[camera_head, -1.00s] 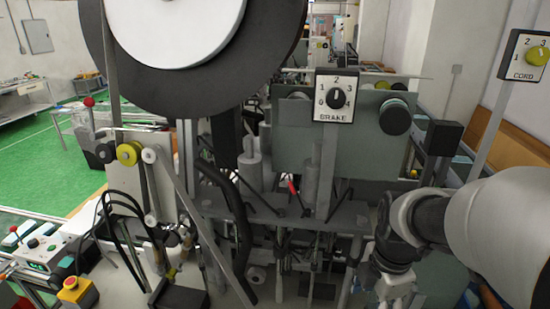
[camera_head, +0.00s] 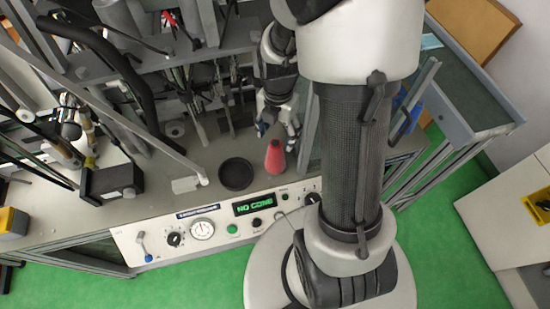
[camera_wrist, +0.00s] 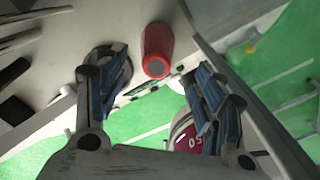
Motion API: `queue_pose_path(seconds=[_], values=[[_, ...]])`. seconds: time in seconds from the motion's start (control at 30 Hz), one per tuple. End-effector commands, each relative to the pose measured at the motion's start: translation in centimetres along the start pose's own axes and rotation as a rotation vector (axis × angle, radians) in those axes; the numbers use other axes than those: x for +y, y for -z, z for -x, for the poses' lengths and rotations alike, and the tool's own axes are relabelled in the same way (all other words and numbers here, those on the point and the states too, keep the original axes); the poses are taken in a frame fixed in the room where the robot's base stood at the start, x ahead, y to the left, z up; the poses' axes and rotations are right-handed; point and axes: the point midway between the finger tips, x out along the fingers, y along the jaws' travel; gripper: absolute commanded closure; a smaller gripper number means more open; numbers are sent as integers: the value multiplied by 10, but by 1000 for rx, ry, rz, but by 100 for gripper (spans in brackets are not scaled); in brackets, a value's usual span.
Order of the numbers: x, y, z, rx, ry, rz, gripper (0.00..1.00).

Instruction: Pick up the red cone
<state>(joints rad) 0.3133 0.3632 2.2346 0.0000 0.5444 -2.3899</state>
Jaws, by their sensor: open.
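The red cone (camera_head: 275,158) stands upright on the grey bench top near its front edge, right of a round black dish. It also shows in the wrist view (camera_wrist: 157,52), where its grey, flat end faces the camera. My gripper (camera_head: 279,128) is just behind and above the cone in the head view. In the wrist view its two blue-padded fingers (camera_wrist: 160,80) are spread wide, with nothing between them. The cone appears beyond the fingertips, roughly central in the gap, and I see no contact.
The black dish (camera_head: 237,175) sits left of the cone. The front control panel (camera_head: 205,228) has knobs, a gauge and a green display (camera_head: 255,204) reading "NO CONE". Machine posts and bars crowd the bench behind and left of my gripper. Green floor lies in front.

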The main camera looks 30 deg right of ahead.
Motion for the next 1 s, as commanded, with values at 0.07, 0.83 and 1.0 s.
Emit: queue_pose_path(seconds=[0.07, 0.83, 1.0], values=[[0, 0, -10, 1, 1, 0, 37], [4, 6, -64, 0, 0, 0, 37], [4, 6, -64, 0, 0, 0, 47]])
